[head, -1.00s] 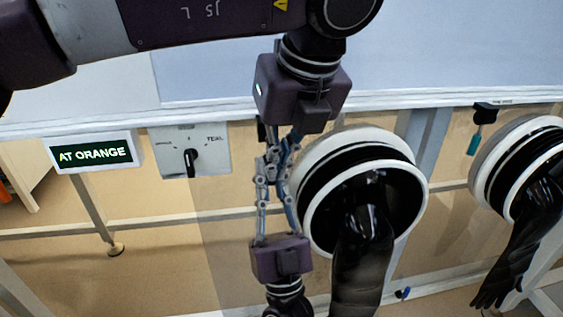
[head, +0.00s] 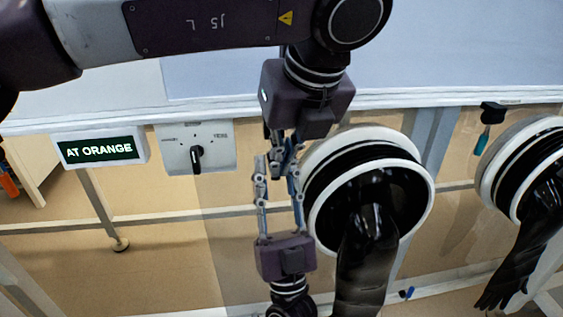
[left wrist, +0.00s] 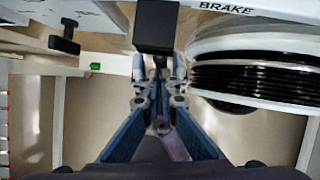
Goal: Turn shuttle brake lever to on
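A black block (left wrist: 155,27), which I take to be part of the brake lever, sits beside the printed word BRAKE on the white rail in the left wrist view. In the head view my own arm hides this spot. My left gripper (head: 284,165) points down in front of the rail, left of the big glove port. In the left wrist view its fingers (left wrist: 160,80) reach to just below the block with a narrow gap between them. I cannot tell whether they touch or hold a handle. My right gripper (head: 278,163) points up from below, fingers apart, overlapping the left fingers in view.
A glove port (head: 368,195) with a black glove is close on the right; a second port (head: 520,165) stands farther right. A teal-handled lever (head: 482,142) hangs between them. A knob panel (head: 215,150) and an AT ORANGE sign (head: 97,150) are on the left.

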